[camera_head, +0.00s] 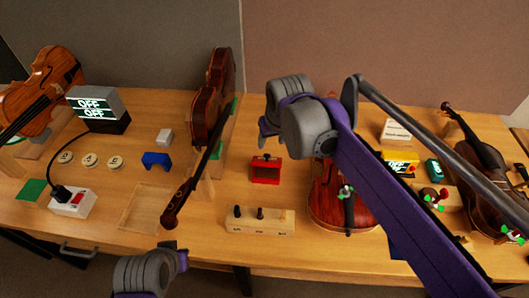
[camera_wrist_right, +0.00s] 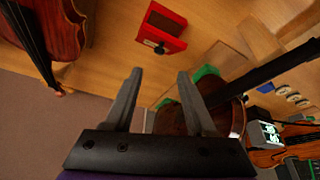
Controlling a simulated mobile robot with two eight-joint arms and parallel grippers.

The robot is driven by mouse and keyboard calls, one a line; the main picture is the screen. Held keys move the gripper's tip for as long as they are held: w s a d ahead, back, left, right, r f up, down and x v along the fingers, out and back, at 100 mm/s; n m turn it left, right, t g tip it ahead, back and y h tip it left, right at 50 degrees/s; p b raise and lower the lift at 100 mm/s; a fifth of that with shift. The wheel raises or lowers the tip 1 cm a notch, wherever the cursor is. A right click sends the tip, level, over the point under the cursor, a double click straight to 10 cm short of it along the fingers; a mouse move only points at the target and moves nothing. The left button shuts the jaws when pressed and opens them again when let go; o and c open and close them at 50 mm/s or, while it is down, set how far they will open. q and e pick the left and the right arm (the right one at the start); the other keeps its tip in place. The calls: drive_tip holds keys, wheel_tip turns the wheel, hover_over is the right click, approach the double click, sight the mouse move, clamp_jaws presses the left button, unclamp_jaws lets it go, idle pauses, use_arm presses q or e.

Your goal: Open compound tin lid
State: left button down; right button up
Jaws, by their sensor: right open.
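A small red box (camera_head: 266,169) with a dark knob, which may be the compound tin, stands mid-bench in the head view. It also shows at the top of the right wrist view (camera_wrist_right: 162,24), beyond the fingertips. I cannot tell whether its top is a separate lid. My right gripper (camera_wrist_right: 160,74) is open and empty, with its two fingers apart. In the head view, my right wrist is above and behind the red box, not touching it. My left gripper (camera_head: 150,272) is low at the bench's front edge, and its fingers cannot be made out.
A wooden block with dark pegs (camera_head: 260,222) stands in front of the red box. An upright violin (camera_head: 210,100) is to its left and a violin body (camera_head: 340,195) to its right. A blue piece (camera_head: 156,160) and shallow wooden tray (camera_head: 145,208) lie further left.

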sight(268, 156)
drive_tip(key=x, duration=1)
drive_tip(key=shift+f, duration=0.15)
drive_tip(key=shift+c, duration=0.3)
clamp_jaws()
idle(0.8)
